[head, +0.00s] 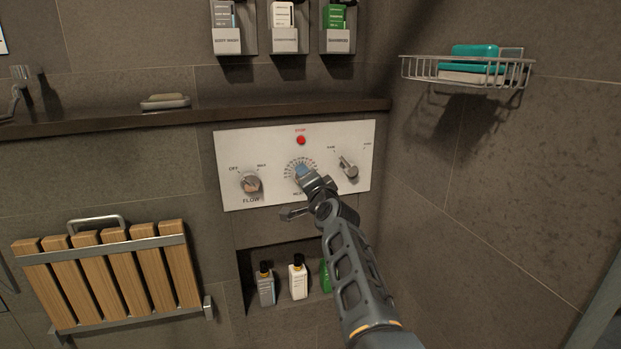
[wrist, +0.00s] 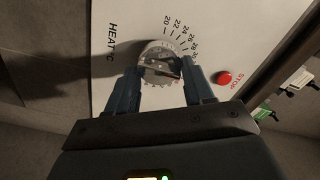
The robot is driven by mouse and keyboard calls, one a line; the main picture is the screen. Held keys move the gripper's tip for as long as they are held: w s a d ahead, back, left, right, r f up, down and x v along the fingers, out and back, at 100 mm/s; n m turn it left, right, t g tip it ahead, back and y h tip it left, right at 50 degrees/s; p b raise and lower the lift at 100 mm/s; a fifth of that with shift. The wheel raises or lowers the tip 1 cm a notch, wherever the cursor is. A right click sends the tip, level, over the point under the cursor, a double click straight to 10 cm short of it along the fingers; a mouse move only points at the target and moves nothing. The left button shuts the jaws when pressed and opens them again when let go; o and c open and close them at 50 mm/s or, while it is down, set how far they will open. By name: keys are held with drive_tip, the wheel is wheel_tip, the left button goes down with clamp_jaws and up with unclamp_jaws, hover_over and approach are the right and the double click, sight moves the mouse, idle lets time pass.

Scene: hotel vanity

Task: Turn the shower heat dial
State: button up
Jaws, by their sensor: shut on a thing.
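The shower heat dial (wrist: 160,62) is a round metallic knob with a notched rim, on a white panel marked HEAT °C with a number scale. My gripper (wrist: 162,80) has its two dark blue fingers on either side of the dial and is shut on it. In the head view my gripper (head: 306,172) reaches the middle of the white control panel (head: 225,150) and hides most of the dial. The dial's pointer position is not clear to me.
The flow dial (head: 250,183) is left of my gripper and another knob (head: 347,168) is right. The red STOP button (head: 301,140) is above. A niche with bottles (head: 297,278) lies below. A wire basket (head: 470,70) hangs on the right wall, and a folded wooden seat (head: 108,275) is at left.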

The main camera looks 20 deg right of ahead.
drive_tip(key=shift+d+r+m, duration=0.15)
drive_tip(key=shift+d+m, duration=0.4)
drive_tip(key=shift+m, duration=0.45)
drive_tip(key=o, duration=1)
drive_tip(key=shift+a, duration=0.25)
drive_tip(key=shift+o, duration=0.2)
drive_tip(key=shift+a, duration=0.15)
drive_tip(key=s+p, duration=0.3)
drive_tip(key=s, duration=0.5)
drive_tip(key=shift+d, duration=0.35)
drive_tip(key=shift+s, duration=0.1)
